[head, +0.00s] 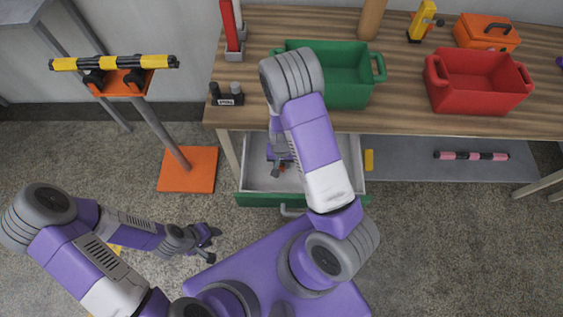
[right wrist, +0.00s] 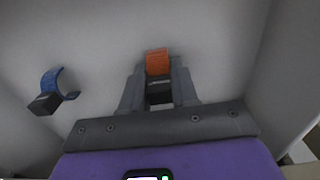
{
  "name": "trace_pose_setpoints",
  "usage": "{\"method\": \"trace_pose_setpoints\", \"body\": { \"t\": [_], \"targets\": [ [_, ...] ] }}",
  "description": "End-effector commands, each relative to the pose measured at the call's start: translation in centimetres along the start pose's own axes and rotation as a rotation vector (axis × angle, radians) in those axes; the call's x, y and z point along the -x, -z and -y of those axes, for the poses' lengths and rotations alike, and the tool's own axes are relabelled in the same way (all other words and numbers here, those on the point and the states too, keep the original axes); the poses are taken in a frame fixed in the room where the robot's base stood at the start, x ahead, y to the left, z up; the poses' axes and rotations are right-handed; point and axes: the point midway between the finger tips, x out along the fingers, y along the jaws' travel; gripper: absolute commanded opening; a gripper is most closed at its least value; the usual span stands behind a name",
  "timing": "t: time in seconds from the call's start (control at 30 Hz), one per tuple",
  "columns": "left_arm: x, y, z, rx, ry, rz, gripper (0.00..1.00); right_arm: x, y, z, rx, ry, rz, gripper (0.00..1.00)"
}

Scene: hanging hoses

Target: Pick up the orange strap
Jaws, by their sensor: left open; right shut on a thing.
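The orange strap (right wrist: 157,62) is between the fingers of my right gripper (right wrist: 158,84) in the right wrist view, with a dark block below the orange part. My right gripper is shut on it, inside the open drawer (head: 347,177) under the table. In the head view only a small orange spot of the strap (head: 282,167) shows by the fingers. I cannot tell whether the strap touches the drawer floor. My left gripper (head: 210,242) is open and empty above the carpet, left of the drawer.
A blue strap (right wrist: 52,82) lies in the drawer, left of my right gripper. The table (head: 400,122) stands above the drawer and holds a green bin (head: 345,90) and a red bin (head: 477,90). An orange-based stand (head: 188,170) is at left. Carpet between is free.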

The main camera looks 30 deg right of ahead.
Motion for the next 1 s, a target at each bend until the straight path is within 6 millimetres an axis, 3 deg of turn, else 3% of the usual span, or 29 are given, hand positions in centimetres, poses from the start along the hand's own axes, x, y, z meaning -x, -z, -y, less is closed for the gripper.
{"method": "trace_pose_setpoints", "body": {
  "t": [0.27,0.7,1.0],
  "targets": [
    [1.7,-0.1,-0.7,0.000,0.000,0.000,0.43,4.1,0.1,0.1,0.002,0.002,-0.003,0.00],
    [5.6,-0.2,-2.1,0.000,0.000,0.000,0.43,13.8,0.0,0.1,0.002,0.003,-0.002,0.00],
    [7.0,-0.3,-2.6,0.000,0.000,0.000,0.43,17.4,0.0,0.1,0.001,0.001,0.000,0.00]
  ]
}}
